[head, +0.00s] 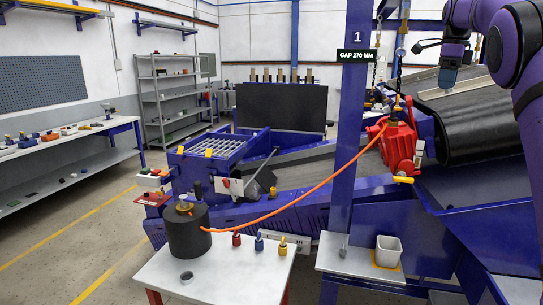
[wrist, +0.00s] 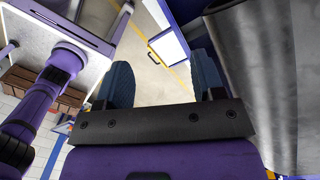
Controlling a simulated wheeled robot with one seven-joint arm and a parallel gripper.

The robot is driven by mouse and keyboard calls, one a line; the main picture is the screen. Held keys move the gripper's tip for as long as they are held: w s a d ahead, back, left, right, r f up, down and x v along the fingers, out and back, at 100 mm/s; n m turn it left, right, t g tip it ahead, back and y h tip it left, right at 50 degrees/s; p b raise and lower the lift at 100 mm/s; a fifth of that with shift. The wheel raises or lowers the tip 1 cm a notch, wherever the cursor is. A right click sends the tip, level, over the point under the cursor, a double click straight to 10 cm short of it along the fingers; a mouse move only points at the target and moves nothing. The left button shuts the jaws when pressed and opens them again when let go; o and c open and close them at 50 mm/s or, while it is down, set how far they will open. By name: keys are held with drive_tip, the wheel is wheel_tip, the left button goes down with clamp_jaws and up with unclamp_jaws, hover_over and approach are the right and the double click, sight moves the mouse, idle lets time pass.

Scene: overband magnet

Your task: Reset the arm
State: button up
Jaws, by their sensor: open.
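My purple arm comes in at the upper right of the head view, and my gripper (head: 448,80) hangs from it, blue fingers down. It is in the air to the right of the blue post (head: 352,110) and near the black conveyor drum (head: 460,125). In the wrist view my gripper (wrist: 163,78) shows two blue fingers set wide apart, with nothing between them but the floor far off. It is open and empty.
A red block (head: 398,143) hangs on a chain left of my gripper. An orange hose runs from it to a black cylinder (head: 188,232) on the white table (head: 225,270). A white cup (head: 388,250) stands on a small shelf (head: 335,258). A grey curved surface (wrist: 260,80) is close by at right in the wrist view.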

drive_tip(key=s+a+r+n+t, duration=0.1)
drive_tip(key=s+a+n, duration=0.45)
drive_tip(key=s, duration=0.55)
drive_tip(key=s+a+r+n+t, duration=0.15)
drive_tip(key=s+a+n, duration=0.25)
drive_tip(key=s+n, duration=0.5)
drive_tip(key=s+a+f+n+t, duration=0.1)
drive_tip(key=s+a+f+n, duration=0.2)
drive_tip(key=s+f, duration=0.2)
drive_tip(key=s+a+f+n+t, duration=0.1)
drive_tip(key=s+a+f+n, duration=0.2)
drive_tip(key=s+f, duration=0.3)
drive_tip(key=s+a+f+n+t, duration=0.1)
drive_tip(key=s+a+f+n, duration=0.2)
drive_tip(key=s, duration=1)
wheel_tip(320, 180, down, 3)
drive_tip(key=shift+r+n, duration=0.15)
drive_tip(key=shift+n, duration=1.1)
